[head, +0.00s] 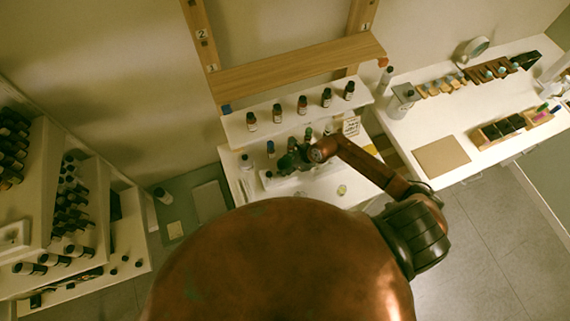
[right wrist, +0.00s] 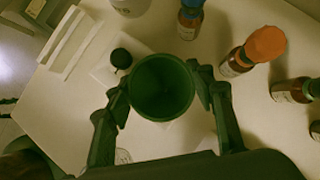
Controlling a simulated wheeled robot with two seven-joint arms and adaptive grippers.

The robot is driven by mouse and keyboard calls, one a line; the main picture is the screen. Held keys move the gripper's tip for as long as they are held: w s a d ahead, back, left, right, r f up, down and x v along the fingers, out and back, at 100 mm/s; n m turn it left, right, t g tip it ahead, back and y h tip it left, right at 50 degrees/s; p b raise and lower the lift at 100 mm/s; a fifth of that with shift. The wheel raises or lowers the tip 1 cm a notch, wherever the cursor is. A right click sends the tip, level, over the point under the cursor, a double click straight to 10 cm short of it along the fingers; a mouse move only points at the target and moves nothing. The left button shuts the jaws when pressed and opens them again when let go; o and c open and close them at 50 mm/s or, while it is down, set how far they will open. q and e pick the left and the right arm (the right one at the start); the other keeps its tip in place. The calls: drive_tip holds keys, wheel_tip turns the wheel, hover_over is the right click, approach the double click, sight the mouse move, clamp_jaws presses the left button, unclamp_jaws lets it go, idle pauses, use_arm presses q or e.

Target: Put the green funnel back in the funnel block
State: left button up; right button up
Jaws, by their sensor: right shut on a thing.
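The green funnel (right wrist: 162,86) is between the two fingers of my right gripper (right wrist: 160,88), which are shut on it. I look down into its wide round mouth. A white block (right wrist: 102,72) with a black round piece (right wrist: 121,58) lies just left of and below the funnel; it looks like the funnel block, but its holes are hidden. In the head view, my right gripper (head: 292,160) is over the white work table, above the pale block (head: 268,182). Whether the funnel touches the block I cannot tell. My left gripper is not in view.
A white slotted tray (right wrist: 72,42) lies at left. A raised shelf (head: 290,118) with several bottles stands behind my gripper.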

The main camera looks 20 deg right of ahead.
drive_tip(key=shift+f, duration=0.25)
drive_tip(key=o, duration=0.9)
drive_tip(key=shift+o, duration=0.2)
drive_tip(key=shift+r, duration=0.1)
drive_tip(key=shift+r, duration=0.25)
drive_tip(key=b+v, duration=0.2)
drive_tip(key=v, duration=1)
drive_tip(key=shift+f, duration=0.1)
